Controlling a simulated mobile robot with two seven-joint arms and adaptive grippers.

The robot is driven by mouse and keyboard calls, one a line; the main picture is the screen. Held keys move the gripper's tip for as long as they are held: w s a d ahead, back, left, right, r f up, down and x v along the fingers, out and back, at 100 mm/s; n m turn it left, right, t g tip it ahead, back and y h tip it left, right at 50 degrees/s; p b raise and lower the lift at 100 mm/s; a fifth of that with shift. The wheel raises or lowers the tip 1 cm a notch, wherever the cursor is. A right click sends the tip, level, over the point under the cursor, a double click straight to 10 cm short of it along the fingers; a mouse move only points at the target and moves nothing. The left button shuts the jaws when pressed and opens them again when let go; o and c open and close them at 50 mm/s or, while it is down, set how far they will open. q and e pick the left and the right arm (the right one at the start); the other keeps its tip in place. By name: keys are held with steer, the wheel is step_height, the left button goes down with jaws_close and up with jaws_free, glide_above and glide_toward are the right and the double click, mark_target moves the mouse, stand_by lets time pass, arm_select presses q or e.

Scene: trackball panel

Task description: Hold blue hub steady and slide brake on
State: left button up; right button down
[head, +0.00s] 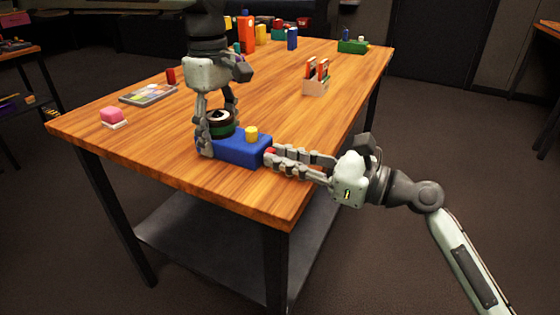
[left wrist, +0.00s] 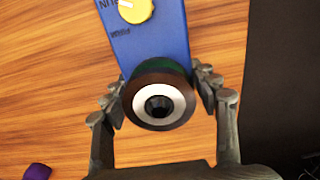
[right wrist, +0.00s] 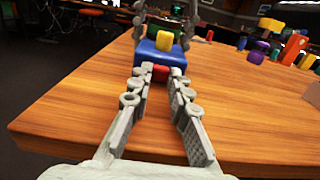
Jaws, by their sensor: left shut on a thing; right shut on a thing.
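The blue hub (head: 242,150) is a box near the table's front corner, with a yellow knob (head: 251,134) on top. At its left end is a round housing (head: 221,130), green and brown, with a white ring and dark ball. My left gripper (head: 218,128) reaches down from above and is shut around this housing. The left wrist view shows a finger on each side of the round housing (left wrist: 160,104). The red brake (right wrist: 160,72) sticks out of the hub's right end. My right gripper (head: 272,157) comes from the right, level, shut on it; its fingertips partly hide it.
A pink block (head: 113,115) and a grey tray (head: 148,95) lie to the left. A small holder with red pieces (head: 316,80) stands behind the hub. Several coloured blocks stand at the back. The table edge is close in front; the middle right of the table (head: 290,120) is clear.

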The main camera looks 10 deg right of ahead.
steer(key=shift+w+d, duration=0.6)
steer(key=shift+w, duration=0.2)
steer(key=c, duration=1.4)
jaws_free()
steer(key=v, duration=1.2)
arm_select(q)
steer(key=o, duration=1.3)
steer(key=shift+o, duration=0.2)
steer(key=shift+r, duration=0.1)
